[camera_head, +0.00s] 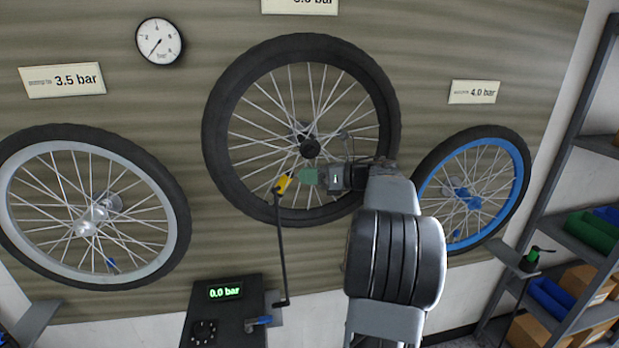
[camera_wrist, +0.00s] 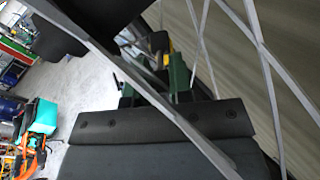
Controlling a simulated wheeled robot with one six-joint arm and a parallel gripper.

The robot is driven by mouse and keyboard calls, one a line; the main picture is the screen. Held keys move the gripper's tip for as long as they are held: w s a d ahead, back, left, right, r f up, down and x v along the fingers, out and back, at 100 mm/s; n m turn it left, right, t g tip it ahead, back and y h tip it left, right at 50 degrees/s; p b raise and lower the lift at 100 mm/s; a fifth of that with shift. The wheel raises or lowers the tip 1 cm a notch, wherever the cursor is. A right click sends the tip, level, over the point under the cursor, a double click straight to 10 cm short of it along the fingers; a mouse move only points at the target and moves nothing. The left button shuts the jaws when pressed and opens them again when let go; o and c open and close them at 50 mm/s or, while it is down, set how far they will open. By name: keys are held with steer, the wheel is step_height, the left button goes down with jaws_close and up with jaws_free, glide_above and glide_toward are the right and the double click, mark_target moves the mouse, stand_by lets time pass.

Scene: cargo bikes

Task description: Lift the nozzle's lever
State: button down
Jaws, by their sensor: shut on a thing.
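The nozzle (camera_head: 283,185) shows as a small yellow and dark piece in front of the lower spokes of the middle wheel (camera_head: 213,142). A dark hose (camera_head: 282,250) hangs from it toward the pump panel. My gripper (camera_head: 304,176) reaches in from the right with its green fingertips against the nozzle. It is shut on the nozzle; I cannot tell whether on its body or its lever. In the wrist view, green fingers (camera_wrist: 155,84) stand either side of a thin dark part, with a bit of yellow (camera_wrist: 170,46) beyond. Spokes cross in front and hide part of the nozzle.
A grey-rimmed wheel (camera_head: 180,215) hangs left and a blue-rimmed wheel (camera_head: 522,160) right. The pump panel display (camera_head: 225,292) reads 0.0 bar, with a blue-handled valve (camera_head: 259,320) beside it. Shelves with bins (camera_head: 595,230) stand at the right. Spokes are close around my gripper.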

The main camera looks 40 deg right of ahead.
steer(key=c, duration=1)
jaws_free()
steer(key=shift+d, duration=0.1)
steer(key=b+v, duration=0.3)
steer(key=v, duration=1)
steer(key=shift+s+d, duration=0.15)
steer(key=shift+s, duration=0.2)
steer(key=shift+f, duration=0.1)
